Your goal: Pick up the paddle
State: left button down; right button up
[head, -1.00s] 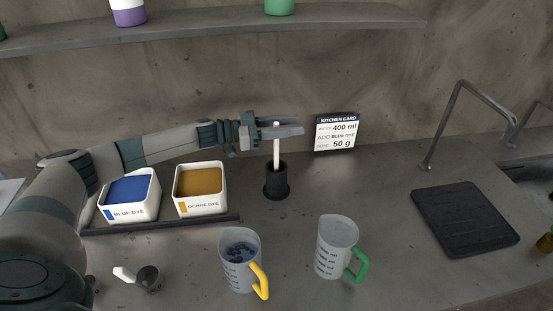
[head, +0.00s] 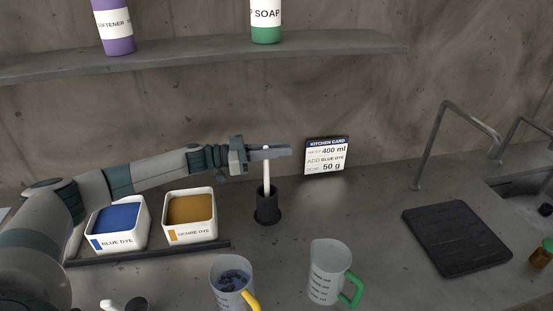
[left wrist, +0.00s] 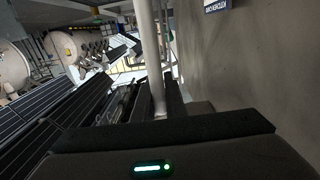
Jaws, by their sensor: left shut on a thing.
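The paddle (head: 266,169) is a thin white stick standing upright in a black cylindrical holder (head: 267,208) on the counter. Its lower end is hidden inside the holder. My left gripper (head: 272,152) reaches in from the left and is shut on the paddle's upper part, above the holder. In the left wrist view the paddle (left wrist: 150,55) runs upright in front of my gripper. My right gripper is in neither view.
Blue dye (head: 118,222) and ochre dye (head: 190,211) bins stand left of the holder. A yellow-handled jug (head: 231,285) with dark contents and a green-handled jug (head: 328,272) stand in front. A kitchen card (head: 325,156) and a black mat (head: 456,238) are to the right.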

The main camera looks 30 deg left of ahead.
pick_arm(q)
notch_tip(320, 180, up, 18)
jog(key=b, duration=0.2)
jog(key=shift+f+b, duration=0.2)
jog(key=shift+b, duration=0.1)
jog(key=shift+s, duration=0.1)
dwell(0.5)
